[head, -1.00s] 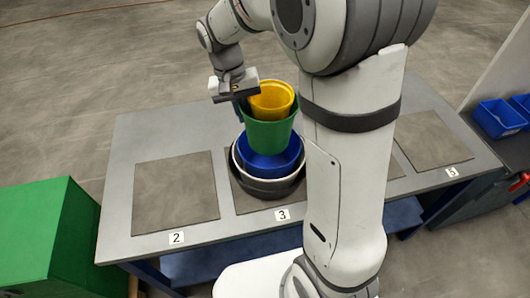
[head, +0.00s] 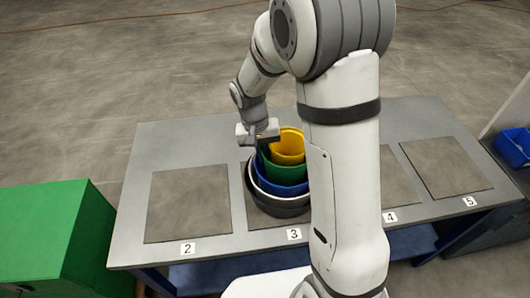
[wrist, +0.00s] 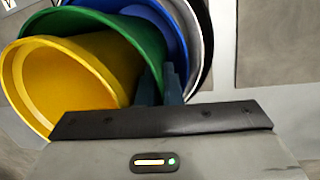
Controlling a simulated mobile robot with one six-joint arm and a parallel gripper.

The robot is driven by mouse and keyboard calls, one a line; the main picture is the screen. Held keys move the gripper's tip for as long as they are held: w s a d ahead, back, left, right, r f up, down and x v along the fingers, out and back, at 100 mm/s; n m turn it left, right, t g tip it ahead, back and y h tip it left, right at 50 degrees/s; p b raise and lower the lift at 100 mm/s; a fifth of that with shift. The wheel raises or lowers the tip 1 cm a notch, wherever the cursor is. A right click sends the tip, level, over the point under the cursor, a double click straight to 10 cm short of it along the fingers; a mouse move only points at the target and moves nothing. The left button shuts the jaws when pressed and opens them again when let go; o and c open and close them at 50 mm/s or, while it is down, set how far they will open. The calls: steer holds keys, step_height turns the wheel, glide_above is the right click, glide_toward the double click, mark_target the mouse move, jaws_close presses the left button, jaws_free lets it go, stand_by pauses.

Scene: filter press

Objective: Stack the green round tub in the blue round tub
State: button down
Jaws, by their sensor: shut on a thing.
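The green round tub (head: 283,174) sits down inside the blue round tub (head: 280,189) on the mat marked 3, its rim above the blue rim. A yellow tub (head: 291,146) is inside the green one. My gripper (head: 262,142) is at the left rim of the green tub, shut on its wall. In the wrist view the fingers (wrist: 158,86) straddle the edge of the green tub (wrist: 146,38), with the yellow tub (wrist: 55,75) to the left and the blue tub (wrist: 172,14) behind. The green tub's bottom is hidden.
The blue tub stands in a white tub (head: 252,182) and a dark outer tub (head: 281,211). Empty mats lie beside them: mat 2 (head: 187,205), mat 4 (head: 400,180) and mat 5 (head: 446,168). A green box (head: 45,235) stands at the left and blue bins (head: 514,147) at the right.

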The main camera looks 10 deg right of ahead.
steer(key=shift+f+b, duration=0.5)
steer(key=shift+f, duration=0.15)
steer(key=c, duration=1.6)
jaws_free()
steer(key=shift+r, duration=0.2)
